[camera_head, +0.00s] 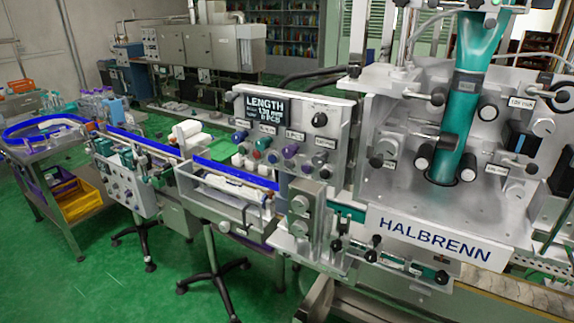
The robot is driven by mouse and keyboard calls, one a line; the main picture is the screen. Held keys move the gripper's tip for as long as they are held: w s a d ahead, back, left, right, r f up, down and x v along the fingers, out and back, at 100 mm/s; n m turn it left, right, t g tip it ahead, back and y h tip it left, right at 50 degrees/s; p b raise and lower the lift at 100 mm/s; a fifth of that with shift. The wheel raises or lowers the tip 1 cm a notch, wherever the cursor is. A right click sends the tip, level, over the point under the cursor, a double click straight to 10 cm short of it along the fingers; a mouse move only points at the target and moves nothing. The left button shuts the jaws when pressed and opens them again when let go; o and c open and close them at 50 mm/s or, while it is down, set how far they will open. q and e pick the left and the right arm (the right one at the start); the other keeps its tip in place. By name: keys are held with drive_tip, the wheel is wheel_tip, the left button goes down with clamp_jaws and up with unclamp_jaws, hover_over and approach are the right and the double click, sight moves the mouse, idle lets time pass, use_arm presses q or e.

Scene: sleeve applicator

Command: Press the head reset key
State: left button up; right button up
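A silver control panel (343,135) stands in the middle of the head view. It has a dark display (267,108) reading "LENGTH" with smaller lines below. A black knob (320,119) sits at the panel's upper right. The labels are too small for me to tell which key is the head reset key. Neither of my grippers is in view.
The machine head with a teal sleeve (470,80) and a "HALBRENN" plate (433,239) fills the right. A conveyor with blue rails (235,172) runs left in front of the panel. A yellow bin (78,198) sits on a left cart. Green floor (110,280) is open at front left.

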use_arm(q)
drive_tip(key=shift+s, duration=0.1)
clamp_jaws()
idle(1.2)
